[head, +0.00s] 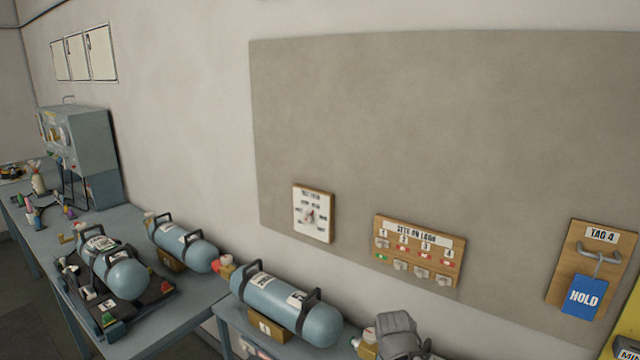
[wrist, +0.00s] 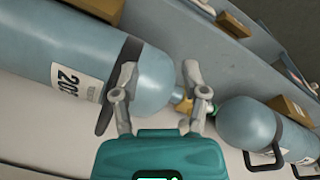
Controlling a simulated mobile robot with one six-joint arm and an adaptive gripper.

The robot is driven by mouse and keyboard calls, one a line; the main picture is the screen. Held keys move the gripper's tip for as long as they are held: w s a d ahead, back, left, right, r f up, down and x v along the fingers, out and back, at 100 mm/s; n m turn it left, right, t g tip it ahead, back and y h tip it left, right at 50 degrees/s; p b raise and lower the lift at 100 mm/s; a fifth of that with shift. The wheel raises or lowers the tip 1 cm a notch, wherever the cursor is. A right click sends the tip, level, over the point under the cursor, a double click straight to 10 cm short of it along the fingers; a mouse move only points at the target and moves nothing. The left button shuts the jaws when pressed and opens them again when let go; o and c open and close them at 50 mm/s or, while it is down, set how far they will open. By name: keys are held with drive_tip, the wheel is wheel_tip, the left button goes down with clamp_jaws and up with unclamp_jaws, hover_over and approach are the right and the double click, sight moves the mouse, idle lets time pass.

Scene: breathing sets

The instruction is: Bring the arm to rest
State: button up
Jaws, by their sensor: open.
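My gripper (wrist: 158,95) shows in the wrist view with its two grey fingers spread apart and nothing between them. A blue-grey cylinder (wrist: 80,55) with a white label and a dark strap lies behind and left of the left finger. Another cylinder (wrist: 245,125) lies to the right of the right finger. I cannot tell whether either finger touches a cylinder. My gripper and arm do not show in the head view.
In the head view, cylinders lie on the benches, one on a black stand (head: 160,290) and one at the front (head: 285,308). A grey cabinet (head: 90,150) stands far left.

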drive_tip(key=shift+s+a+f+n+g+y, duration=0.2)
drive_tip(key=shift+s+a+n+g+y, duration=0.1)
drive_tip(key=shift+s+a+n+y, duration=0.35)
drive_tip(key=shift+s+d, duration=0.2)
idle(1.0)
